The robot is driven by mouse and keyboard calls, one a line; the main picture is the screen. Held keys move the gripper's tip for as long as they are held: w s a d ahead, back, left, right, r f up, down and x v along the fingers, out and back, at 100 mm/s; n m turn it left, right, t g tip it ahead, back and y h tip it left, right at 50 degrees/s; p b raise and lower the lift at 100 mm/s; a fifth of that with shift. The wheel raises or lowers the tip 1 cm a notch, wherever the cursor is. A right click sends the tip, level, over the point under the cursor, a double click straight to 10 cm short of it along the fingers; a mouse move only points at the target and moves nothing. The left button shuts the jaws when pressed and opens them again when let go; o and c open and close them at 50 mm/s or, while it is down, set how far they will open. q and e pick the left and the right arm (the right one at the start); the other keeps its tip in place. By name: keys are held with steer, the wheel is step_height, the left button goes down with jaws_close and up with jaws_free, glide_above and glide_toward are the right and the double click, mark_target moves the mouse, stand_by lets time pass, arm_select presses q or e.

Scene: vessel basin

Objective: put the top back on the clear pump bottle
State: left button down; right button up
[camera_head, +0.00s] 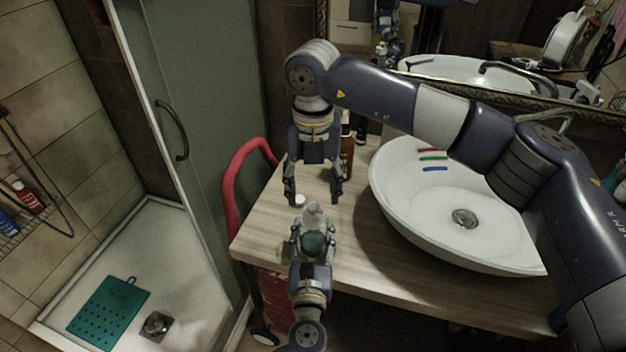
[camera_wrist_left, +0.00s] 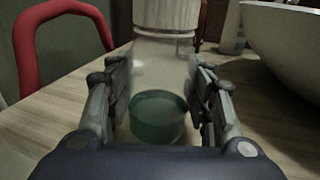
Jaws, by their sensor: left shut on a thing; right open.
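The clear pump bottle (camera_head: 313,214) stands near the front left of the wooden counter, with green liquid (camera_wrist_left: 158,116) low inside it. My left gripper (camera_head: 312,243) is shut on the bottle, with one finger on each side in the left wrist view (camera_wrist_left: 160,100). A pale ribbed part (camera_wrist_left: 167,11) shows above the bottle's shoulder; its upper end is cut off. My right gripper (camera_head: 313,197) is open, pointing down just behind the bottle, with nothing visible between its fingers. A small white round piece (camera_head: 300,200) lies by its left finger; I cannot tell if it is the top.
The white basin (camera_head: 392,215) fills the counter's right side, with coloured strips (camera_head: 433,160) inside. Brown bottles (camera_head: 347,150) stand behind my right gripper. A red trolley handle (camera_head: 229,190) rises at the counter's left edge. The wooden counter (camera_head: 265,225) is bare at the left front.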

mark_target(313, 206)
steer(key=n, duration=0.3)
steer(key=shift+r+n, duration=0.15)
steer(key=shift+n, duration=0.25)
steer(key=n, duration=0.5)
steer(key=shift+r, duration=0.2)
steer(key=n, duration=0.5)
steer(key=shift+r, duration=0.15)
steer(key=n, duration=0.4)
steer(key=shift+r+n, duration=0.2)
steer(key=shift+n, duration=0.2)
steer(key=shift+f, duration=4.05)
